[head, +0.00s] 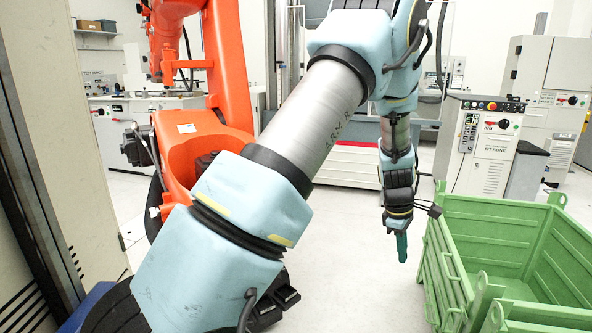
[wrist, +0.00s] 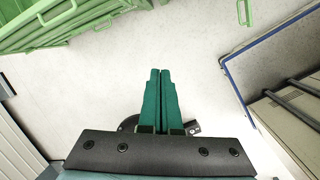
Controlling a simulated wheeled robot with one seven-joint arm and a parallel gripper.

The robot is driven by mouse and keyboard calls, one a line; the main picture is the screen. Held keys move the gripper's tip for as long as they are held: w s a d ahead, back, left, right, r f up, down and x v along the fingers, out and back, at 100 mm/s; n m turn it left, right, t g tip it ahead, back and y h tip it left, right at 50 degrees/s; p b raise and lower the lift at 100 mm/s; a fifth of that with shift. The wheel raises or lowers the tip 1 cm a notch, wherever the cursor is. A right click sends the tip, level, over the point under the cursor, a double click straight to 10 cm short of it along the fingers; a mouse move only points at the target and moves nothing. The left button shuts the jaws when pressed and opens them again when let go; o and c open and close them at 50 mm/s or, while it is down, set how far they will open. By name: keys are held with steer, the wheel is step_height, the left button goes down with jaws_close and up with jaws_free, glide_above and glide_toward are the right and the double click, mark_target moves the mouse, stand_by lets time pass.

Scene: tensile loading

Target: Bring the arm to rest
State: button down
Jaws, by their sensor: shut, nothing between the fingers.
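My arm, light blue and grey, crosses the middle of the head view and bends down at the right. My gripper (head: 402,247) hangs pointing down, just left of the green crate, with air between them. In the wrist view the two green fingers of my gripper (wrist: 160,72) lie side by side, shut, with nothing held. Bare pale floor shows beyond the fingertips.
A green crate (head: 454,262) stands at the lower right; its edge also shows at the wrist view's top left (wrist: 75,30). An orange robot arm (head: 228,75) stands behind mine. Grey machines (head: 482,150) line the back right. The floor (head: 350,270) below my gripper is clear.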

steer(key=a+r+m, duration=0.2)
steer(key=a+r, duration=0.2)
steer(key=a, duration=0.5)
steer(key=a+r+m, duration=0.2)
steer(key=a+r, duration=0.2)
steer(key=a, duration=0.6)
steer(key=s+a+r+m+y, duration=0.1)
steer(key=s+a+r+m, duration=0.1)
steer(key=s+a, duration=0.3)
steer(key=s+a+r+m+t+y+p, duration=0.1)
steer(key=s+a+m, duration=0.4)
steer(key=a, duration=0.7)
steer(key=shift+s+r+t, duration=0.25)
steer(key=shift+r+t, duration=0.05)
steer(key=shift+r, duration=0.55)
steer(key=shift+d+f, duration=0.1)
